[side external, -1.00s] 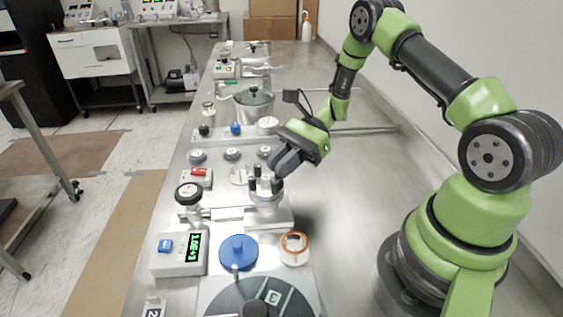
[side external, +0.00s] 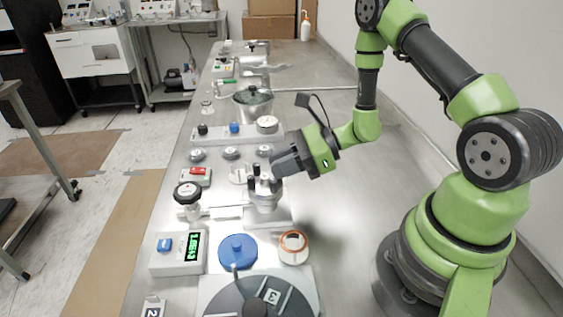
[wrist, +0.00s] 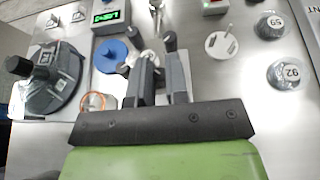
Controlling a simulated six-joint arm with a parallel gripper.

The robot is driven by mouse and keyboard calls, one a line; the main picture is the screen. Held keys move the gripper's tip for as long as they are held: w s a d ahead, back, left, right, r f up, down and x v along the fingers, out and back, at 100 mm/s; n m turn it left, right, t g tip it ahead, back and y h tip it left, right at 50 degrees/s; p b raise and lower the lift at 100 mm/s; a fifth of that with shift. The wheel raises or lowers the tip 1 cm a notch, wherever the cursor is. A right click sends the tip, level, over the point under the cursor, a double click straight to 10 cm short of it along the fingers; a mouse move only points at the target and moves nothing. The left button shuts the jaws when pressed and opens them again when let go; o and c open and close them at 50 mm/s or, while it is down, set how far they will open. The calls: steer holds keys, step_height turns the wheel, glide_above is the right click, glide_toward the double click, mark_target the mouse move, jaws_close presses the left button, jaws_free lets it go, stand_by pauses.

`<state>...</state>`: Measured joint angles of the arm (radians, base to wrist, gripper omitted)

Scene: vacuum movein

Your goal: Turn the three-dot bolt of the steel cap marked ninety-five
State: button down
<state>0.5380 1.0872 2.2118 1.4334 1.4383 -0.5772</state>
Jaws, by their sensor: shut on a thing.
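A steel cap (side external: 263,194) sits on a round metal fitting at the middle of the bench, with dark upright bolts (side external: 252,185) around its top. Its number and the dot marks are not legible. My gripper (side external: 277,170) reaches in from the right, nearly level, with its fingers at the cap's right side. In the wrist view my two grey fingers (wrist: 162,82) stand close together among the dark bolt heads (wrist: 168,41). They are shut on a bolt, which they mostly hide; its dots cannot be read. The cap is largely covered by the fingers there.
A dial gauge (side external: 187,193) and a pipe join the fitting on the left. A display box (side external: 179,252), a blue disc (side external: 237,251) and an orange-rimmed ring (side external: 293,247) lie in front. Numbered discs (wrist: 285,73) lie behind.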

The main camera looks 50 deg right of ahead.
steer(key=shift+m+t+h, duration=0.4)
steer(key=shift+m+t, duration=0.1)
steer(key=shift+m, duration=0.1)
steer(key=c, duration=1.1)
jaws_free()
steer(key=shift+r, duration=0.1)
steer(key=v, duration=1)
steer(key=shift+w, duration=0.1)
